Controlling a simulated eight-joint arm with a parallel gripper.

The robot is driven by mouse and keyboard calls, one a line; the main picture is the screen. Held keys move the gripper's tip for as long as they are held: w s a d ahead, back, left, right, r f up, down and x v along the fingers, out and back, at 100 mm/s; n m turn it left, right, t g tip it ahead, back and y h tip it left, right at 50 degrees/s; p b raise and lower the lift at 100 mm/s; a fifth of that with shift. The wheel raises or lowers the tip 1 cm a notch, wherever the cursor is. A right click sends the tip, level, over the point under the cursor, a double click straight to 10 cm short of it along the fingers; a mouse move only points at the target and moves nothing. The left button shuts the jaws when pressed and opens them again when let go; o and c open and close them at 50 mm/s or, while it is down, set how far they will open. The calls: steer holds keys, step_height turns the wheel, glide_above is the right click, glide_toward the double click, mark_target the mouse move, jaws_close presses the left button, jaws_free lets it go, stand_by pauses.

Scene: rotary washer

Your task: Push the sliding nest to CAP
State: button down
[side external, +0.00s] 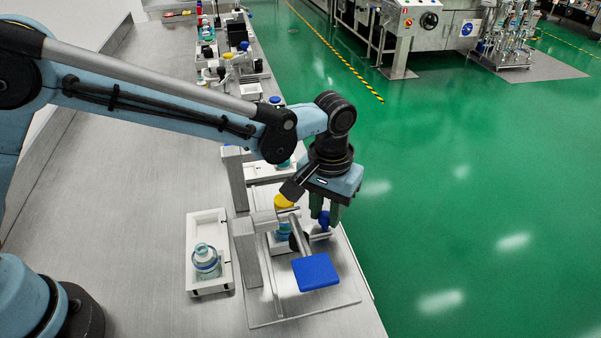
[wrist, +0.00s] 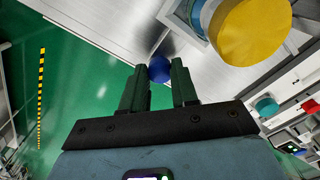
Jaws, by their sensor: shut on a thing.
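My gripper (side external: 324,213) points down at the right side of the fixture, its dark green fingers on either side of a blue ball knob (side external: 324,221). In the wrist view the knob (wrist: 159,69) sits between the fingertips (wrist: 159,74), and the gripper is shut on it. A bottle with a yellow cap (side external: 284,202) stands just left of the knob; its cap is large at the upper right of the wrist view (wrist: 250,32). The sliding nest under the bottle is mostly hidden by the fixture's arm, and no CAP marking is readable.
A blue paddle (side external: 316,272) on a grey lever stands in front of the knob, above the base plate (side external: 335,299). A white tray (side external: 191,262) with a clear bottle (side external: 206,260) lies left. More bottles and stations line the bench behind. The green floor is right of the bench edge.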

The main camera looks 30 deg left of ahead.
steer(key=shift+s, duration=0.1)
steer(key=shift+s+d, duration=1.2)
steer(key=shift+d, duration=0.05)
steer(key=c, duration=0.9)
jaws_free()
steer(key=shift+o, duration=0.2)
steer(key=shift+r, duration=0.1)
step_height(320, 180, up, 12)
